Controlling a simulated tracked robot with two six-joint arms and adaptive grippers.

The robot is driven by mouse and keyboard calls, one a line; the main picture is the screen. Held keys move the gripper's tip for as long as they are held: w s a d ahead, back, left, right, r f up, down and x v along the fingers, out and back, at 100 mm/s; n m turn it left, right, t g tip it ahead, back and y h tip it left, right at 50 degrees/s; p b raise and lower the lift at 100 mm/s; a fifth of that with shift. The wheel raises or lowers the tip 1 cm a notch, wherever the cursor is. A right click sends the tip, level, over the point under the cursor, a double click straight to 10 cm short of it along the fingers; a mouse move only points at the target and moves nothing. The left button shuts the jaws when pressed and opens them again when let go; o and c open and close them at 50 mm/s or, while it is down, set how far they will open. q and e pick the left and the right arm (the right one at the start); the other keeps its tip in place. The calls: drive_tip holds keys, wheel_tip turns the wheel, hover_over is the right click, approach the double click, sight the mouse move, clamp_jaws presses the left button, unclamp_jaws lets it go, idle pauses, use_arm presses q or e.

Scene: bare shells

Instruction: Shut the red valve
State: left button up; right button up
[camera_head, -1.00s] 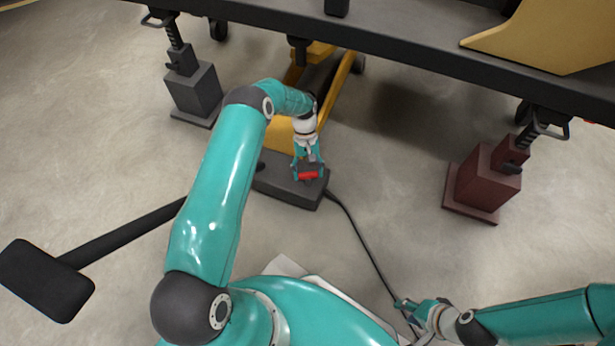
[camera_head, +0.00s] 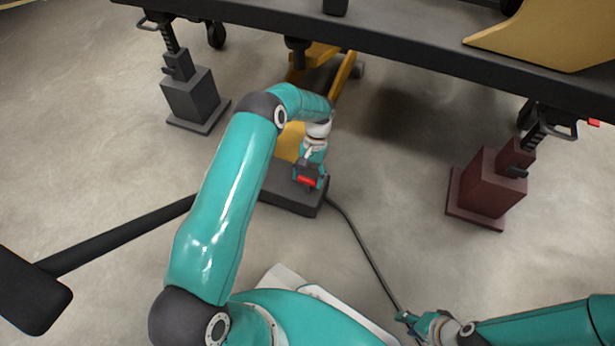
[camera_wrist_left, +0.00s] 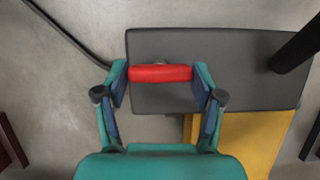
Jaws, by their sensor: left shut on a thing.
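The red valve handle (camera_head: 307,181) is a short red bar at the right end of a dark grey block (camera_head: 281,197) on the floor. My left gripper (camera_head: 309,176) is over that end of the block. In the left wrist view the red valve handle (camera_wrist_left: 160,73) lies crosswise between the two fingertips of my left gripper (camera_wrist_left: 161,74), which is shut on its ends. The valve's body beneath the handle is mostly hidden. My right gripper (camera_head: 404,317) is low at the bottom right, away from the valve; its finger opening is too small to tell.
A black hose (camera_head: 362,247) runs from the block toward my right gripper. A yellow jack frame (camera_head: 340,75) stands behind the block under a dark raised platform (camera_head: 400,50). A grey stand (camera_head: 191,96) is at left, a dark red stand (camera_head: 487,186) at right. Floor between is clear.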

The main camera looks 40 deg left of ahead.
use_arm(q)
drive_tip(key=o, duration=1.1)
drive_tip(key=shift+o, duration=0.2)
drive_tip(key=shift+r, duration=0.1)
drive_tip(key=v, duration=1.1)
drive_tip(key=shift+w+r, duration=0.2)
drive_tip(key=shift+r, duration=0.15)
